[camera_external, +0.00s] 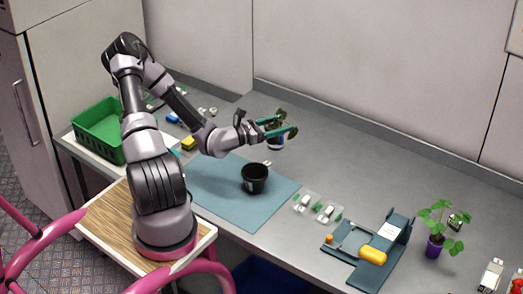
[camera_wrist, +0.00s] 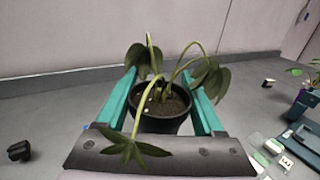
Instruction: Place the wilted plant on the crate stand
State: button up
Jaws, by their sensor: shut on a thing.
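The wilted plant (camera_external: 276,143) has drooping leaves on bent stems and a dark round pot. In the wrist view, its pot (camera_wrist: 160,124) sits between the two teal fingers of my gripper (camera_wrist: 164,88), with leaves hanging over them. My gripper (camera_external: 288,125) is shut on the pot and holds the plant over the back part of the grey bench. I cannot tell how far the pot is above the bench. A green crate (camera_external: 92,133) stands at the bench's left end; whether a separate stand is under it I cannot tell.
A black empty pot (camera_external: 255,178) stands on a blue mat (camera_external: 212,190). To the right are clear packs (camera_external: 318,207), a dark teal device (camera_external: 352,240) with a yellow item, and an upright plant in a purple pot (camera_external: 435,246). Small blue and yellow items lie near the crate.

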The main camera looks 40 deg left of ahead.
jog(key=w+d+r+m+g+h, duration=0.1)
jog(key=w+d+m+h, duration=0.1)
jog(key=w+d, duration=0.35)
jog(key=w+d+r+m+g+h, duration=0.1)
jog(key=w+d+r+g+h, duration=0.1)
jog(key=d, duration=0.7)
jog(key=m+g+h, duration=0.5)
jog(key=m+g, duration=0.2)
jog(key=g, duration=0.2)
send_over(441, 228)
jog(key=shift+f, duration=7.15)
